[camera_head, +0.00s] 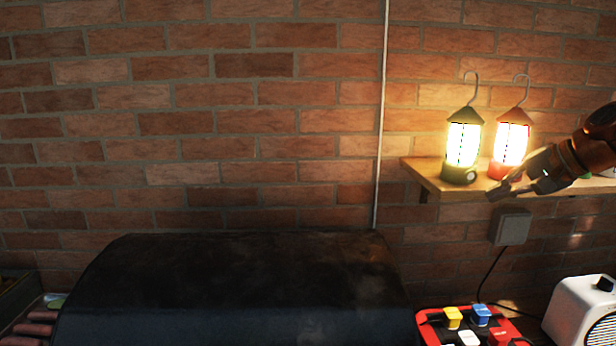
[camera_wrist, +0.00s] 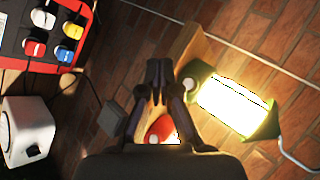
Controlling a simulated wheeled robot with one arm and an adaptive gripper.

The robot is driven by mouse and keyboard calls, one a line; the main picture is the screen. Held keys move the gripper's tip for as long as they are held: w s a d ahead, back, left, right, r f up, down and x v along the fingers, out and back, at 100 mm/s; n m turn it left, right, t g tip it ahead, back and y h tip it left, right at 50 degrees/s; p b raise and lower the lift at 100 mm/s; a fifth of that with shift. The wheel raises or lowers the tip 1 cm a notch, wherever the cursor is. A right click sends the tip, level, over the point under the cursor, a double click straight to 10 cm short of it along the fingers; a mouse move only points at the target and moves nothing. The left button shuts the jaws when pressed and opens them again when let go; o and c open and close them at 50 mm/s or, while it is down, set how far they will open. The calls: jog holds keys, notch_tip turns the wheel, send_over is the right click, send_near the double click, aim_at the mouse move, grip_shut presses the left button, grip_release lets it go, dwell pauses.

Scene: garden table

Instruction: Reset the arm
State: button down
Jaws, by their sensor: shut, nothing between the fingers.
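My gripper (camera_head: 500,188) is at the right in the head view, at the front of the wooden shelf and close to the red lantern. In the wrist view my gripper (camera_wrist: 159,72) has its fingertips together with nothing held between them. A lit lantern with a dark green top and base (camera_head: 463,146) stands upright on the shelf. A lit lantern with a red top and base (camera_head: 508,145) stands to its right, partly hidden by my gripper. The wrist view shows one glowing lantern (camera_wrist: 232,104) to the right of the fingers.
The wooden shelf (camera_head: 437,181) is fixed to a brick wall. A grey wall box (camera_head: 512,228) is below it. A large black rounded cover (camera_head: 235,285) fills the lower middle. A red panel with coloured plugs (camera_head: 432,329) and a white radio (camera_head: 575,310) are at lower right.

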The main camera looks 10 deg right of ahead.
jog(key=s+a+f+n+g, duration=0.2)
jog(key=s+a+f, duration=0.1)
jog(key=a, duration=0.5)
jog(key=s+a+f+n+g, duration=0.2)
jog(key=s+a+f, duration=0.2)
jog(key=a, duration=0.4)
jog(key=s+a+f+n+g, duration=0.2)
jog(key=a+f, duration=0.3)
jog(key=a, duration=0.3)
jog(key=shift+s+a+f, duration=0.15)
jog(key=shift+s, duration=0.2)
jog(key=shift+s+a+f, duration=0.15)
jog(key=shift+s, duration=0.2)
jog(key=s+f+n+g+h, duration=0.2)
jog(key=s+f, duration=0.6)
jog(key=s, duration=0.3)
jog(key=s+a+f+n+g+h, duration=0.1)
jog(key=s+f+g+h, duration=0.1)
jog(key=s+f, duration=0.6)
jog(key=s, duration=0.3)
jog(key=shift+s+f+n+h, duration=0.2)
jog(key=shift+n+h, duration=0.1)
jog(key=shift+n, duration=0.1)
